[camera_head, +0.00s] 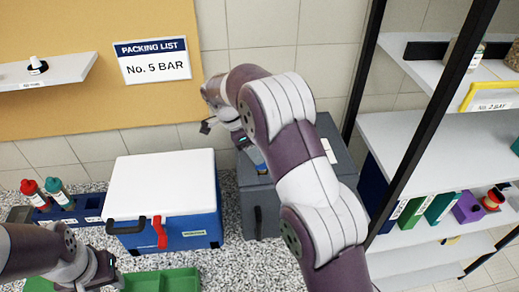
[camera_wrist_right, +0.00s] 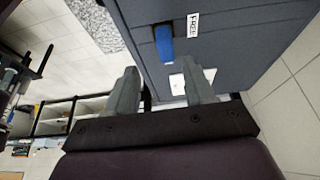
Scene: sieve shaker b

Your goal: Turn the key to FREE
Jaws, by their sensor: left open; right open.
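The key (camera_wrist_right: 165,44) is blue and sits on a dark grey face of the grey box (camera_wrist_right: 235,50) in the right wrist view. A white label reading FREE (camera_wrist_right: 193,25) is to the right of the key. My right gripper (camera_wrist_right: 160,76) is open and empty, its fingertips just short of the key and apart from it. In the head view the grey box (camera_head: 262,215) stands right of the blue cooler, and my right arm partly hides its top. My left gripper (camera_head: 112,270) is open and empty at the lower left.
A blue cooler with a white lid (camera_head: 165,185) stands close left of the grey box. A green tray (camera_head: 165,280) lies in front. Red and teal bottles (camera_head: 58,192) stand in a rack at left. Shelving (camera_head: 440,150) with a dark post is close on the right.

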